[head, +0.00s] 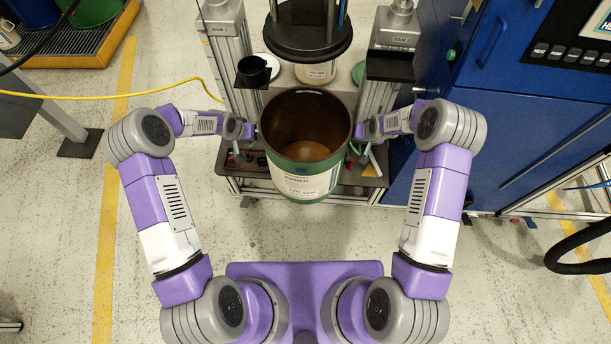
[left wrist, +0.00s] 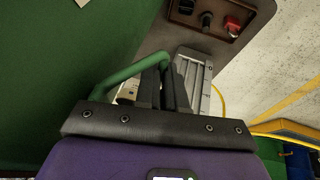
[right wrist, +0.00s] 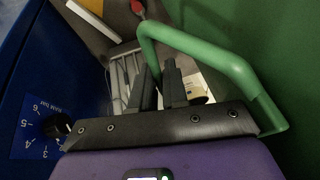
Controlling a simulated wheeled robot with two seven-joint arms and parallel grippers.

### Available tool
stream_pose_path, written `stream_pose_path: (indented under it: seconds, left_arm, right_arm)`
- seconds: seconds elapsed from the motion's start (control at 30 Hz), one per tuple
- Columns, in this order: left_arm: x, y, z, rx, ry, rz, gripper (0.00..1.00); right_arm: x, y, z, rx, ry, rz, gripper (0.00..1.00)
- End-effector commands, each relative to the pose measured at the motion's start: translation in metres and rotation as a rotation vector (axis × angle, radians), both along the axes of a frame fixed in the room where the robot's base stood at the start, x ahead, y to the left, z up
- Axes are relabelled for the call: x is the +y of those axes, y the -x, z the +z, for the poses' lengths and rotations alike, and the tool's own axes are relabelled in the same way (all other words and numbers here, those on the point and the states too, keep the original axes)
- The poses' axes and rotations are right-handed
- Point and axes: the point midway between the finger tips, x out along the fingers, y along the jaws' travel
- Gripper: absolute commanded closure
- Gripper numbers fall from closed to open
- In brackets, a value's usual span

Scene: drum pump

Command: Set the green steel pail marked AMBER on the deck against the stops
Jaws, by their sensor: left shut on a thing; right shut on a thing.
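The green steel pail (head: 307,190) is open at the top, with a brown inside and a white label on its front. Its label text is too small to read surely. It is upright between my two grippers, in front of the press deck (head: 376,168), and covers part of the deck's front edge. My left gripper (head: 248,131) is shut on the pail's left green handle (left wrist: 125,72). My right gripper (head: 360,131) is shut on its right green handle (right wrist: 200,48). Whether the pail touches the deck, and the stops, I cannot tell.
A round black follower plate (head: 306,38) hangs above the deck's back, between two ram columns (head: 232,60). A blue cabinet (head: 520,100) is close on the right. A yellow cable (head: 130,94) crosses the floor at left.

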Motion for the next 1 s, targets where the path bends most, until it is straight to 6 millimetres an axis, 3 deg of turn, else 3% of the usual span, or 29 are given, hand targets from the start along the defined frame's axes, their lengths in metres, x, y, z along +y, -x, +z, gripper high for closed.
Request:
stream_pose_path:
  seconds: [0.2, 0.23, 0.37, 0.73, 1.0]
  left_arm:
    - [-0.001, -0.004, -0.005, -0.012, 0.001, 0.0, 1.0]
    - [0.0, 0.0, -0.008, 0.0, 0.0, 0.0, 0.86]
    - [0.0, 0.0, -0.007, 0.0, 0.0, 0.0, 0.66]
    - [0.001, 0.001, -0.003, -0.001, 0.0, 0.0, 0.65]
    - [0.011, 0.017, 0.038, -0.003, -0.002, 0.001, 0.65]
  right_arm:
    - [0.0, -0.004, -0.005, -0.012, -0.001, 0.0, 1.0]
    - [0.0, 0.0, -0.008, 0.001, 0.0, 0.0, 0.82]
    - [0.0, 0.0, -0.007, 0.0, 0.0, 0.0, 0.62]
    - [0.0, 0.0, -0.008, 0.0, 0.0, 0.0, 0.61]
    - [0.0, 0.0, -0.007, 0.0, 0.0, 0.0, 0.61]
